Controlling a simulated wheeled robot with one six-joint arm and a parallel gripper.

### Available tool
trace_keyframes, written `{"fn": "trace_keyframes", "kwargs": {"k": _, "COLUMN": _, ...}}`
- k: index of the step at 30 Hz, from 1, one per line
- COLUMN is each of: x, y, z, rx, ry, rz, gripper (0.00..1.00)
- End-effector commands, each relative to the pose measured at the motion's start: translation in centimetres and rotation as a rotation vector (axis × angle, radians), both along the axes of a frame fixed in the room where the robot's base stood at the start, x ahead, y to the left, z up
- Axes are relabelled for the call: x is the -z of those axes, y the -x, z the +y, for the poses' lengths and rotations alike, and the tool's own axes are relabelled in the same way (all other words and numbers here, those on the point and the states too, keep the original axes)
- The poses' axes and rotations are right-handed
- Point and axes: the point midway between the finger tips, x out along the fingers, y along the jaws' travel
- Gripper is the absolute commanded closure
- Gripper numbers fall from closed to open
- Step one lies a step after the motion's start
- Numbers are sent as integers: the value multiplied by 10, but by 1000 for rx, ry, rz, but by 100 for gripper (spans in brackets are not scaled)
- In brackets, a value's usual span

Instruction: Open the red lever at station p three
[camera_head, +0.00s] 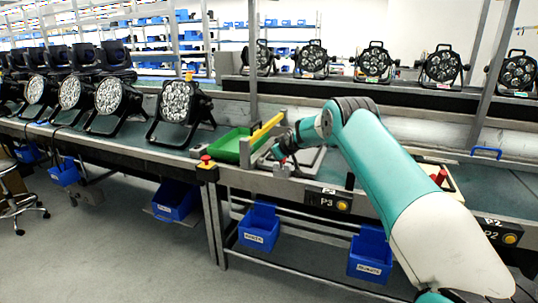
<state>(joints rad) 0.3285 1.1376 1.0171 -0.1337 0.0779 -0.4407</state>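The P3 station label (327,202) is on the front edge of the bench, with a yellow button beside it. My arm reaches over this station from the right. My gripper (281,156) is at the front of a pale plate, just above a small grey fitting (283,171) on the bench edge. A small spot of red shows at the gripper; it may be the red lever, mostly hidden by the gripper. I cannot tell whether the fingers are open or shut, or touching it.
A green tray (229,147) and a yellow bar (266,129) are left of my gripper. A red button box (207,167) is on the bench edge. Another red lever (440,176) stands near P2, right of my arm. Par cans (180,102) line the bench; blue bins (259,228) hang below.

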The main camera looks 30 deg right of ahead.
Motion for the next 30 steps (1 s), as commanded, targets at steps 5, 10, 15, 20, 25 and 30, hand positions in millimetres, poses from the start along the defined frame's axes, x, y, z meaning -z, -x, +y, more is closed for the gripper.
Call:
{"fn": "trace_keyframes", "kwargs": {"k": 5, "x": -1, "y": 3, "z": -10, "rx": 6, "ry": -25, "rz": 16, "gripper": 100}}
{"fn": "trace_keyframes", "kwargs": {"k": 10, "x": -1, "y": 3, "z": -13, "rx": 9, "ry": -29, "rz": 19, "gripper": 100}}
{"fn": "trace_keyframes", "kwargs": {"k": 15, "x": -1, "y": 4, "z": -14, "rx": 11, "ry": -29, "rz": 18, "gripper": 100}}
{"fn": "trace_keyframes", "kwargs": {"k": 20, "x": -1, "y": 3, "z": -14, "rx": 11, "ry": -27, "rz": 18, "gripper": 51}}
{"fn": "trace_keyframes", "kwargs": {"k": 25, "x": -1, "y": 3, "z": -13, "rx": 10, "ry": -27, "rz": 17, "gripper": 48}}
{"fn": "trace_keyframes", "kwargs": {"k": 30, "x": -2, "y": 4, "z": -13, "rx": 10, "ry": -26, "rz": 17, "gripper": 48}}
